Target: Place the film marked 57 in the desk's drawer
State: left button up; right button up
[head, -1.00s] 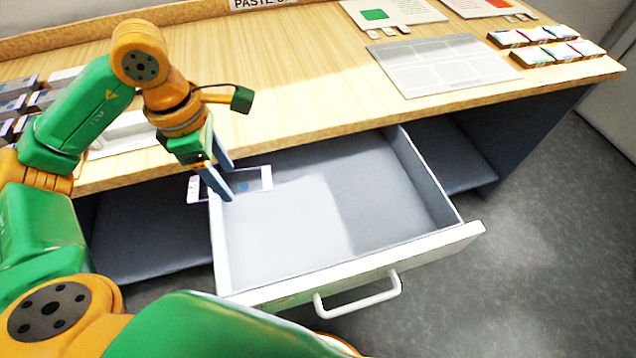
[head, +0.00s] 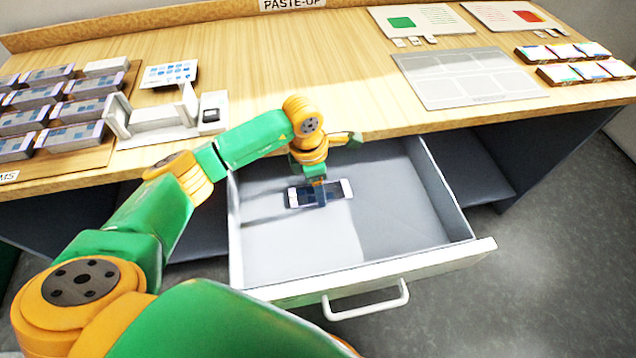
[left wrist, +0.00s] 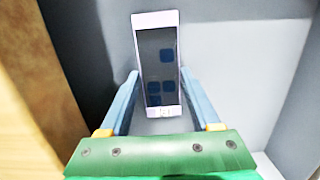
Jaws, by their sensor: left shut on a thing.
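The film (head: 333,191) is a thin dark strip with white ends and bluish patches; I cannot read a number on it. My left gripper (head: 320,194) is shut on it, over the open drawer (head: 450,259) of the desk. In the left wrist view the film (left wrist: 160,62) lies between the two blue fingers of the gripper (left wrist: 160,95), with grey drawer floor beyond. I cannot tell whether the film touches the drawer floor. Nothing else shows in the drawer. My right gripper is not in view.
On the desktop (head: 330,80) at left are several film stacks (head: 68,108) and a white device (head: 155,118). At right lie a grey layout sheet (head: 468,77) and small coloured stacks (head: 575,62). The drawer's right half is clear.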

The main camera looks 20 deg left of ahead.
aim_at(312, 194)
pick_arm(q)
jog(key=o, duration=0.9)
jog(key=shift+f, duration=0.2)
jog(key=o, duration=0.4)
jog(key=shift+r, duration=0.3)
jog(key=r, duration=0.8)
jog(key=s+a+r, duration=0.1)
jog(key=r, duration=0.3)
jog(key=shift+a, duration=0.1)
jog(key=shift+f, duration=0.1)
